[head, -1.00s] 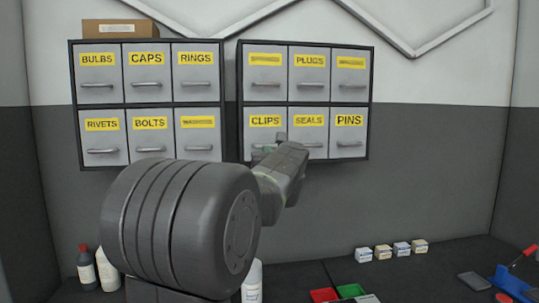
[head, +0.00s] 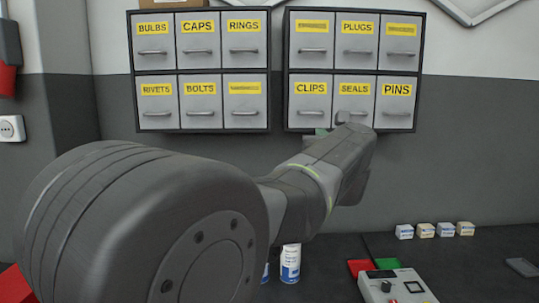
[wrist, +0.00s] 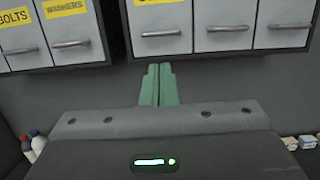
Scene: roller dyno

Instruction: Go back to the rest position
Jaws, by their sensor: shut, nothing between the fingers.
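My gripper shows in the wrist view (wrist: 159,84) with its two green fingers together and nothing between them. In the head view my arm reaches forward and hides most of the gripper; a bit of green shows under the CLIPS drawer (head: 312,96). The left cabinet (head: 200,70) and the right cabinet (head: 355,70) hang on the wall with labelled drawers, and all the drawers I can see look shut.
A wall socket (head: 11,128) is at the left. The wall below the cabinets is bare.

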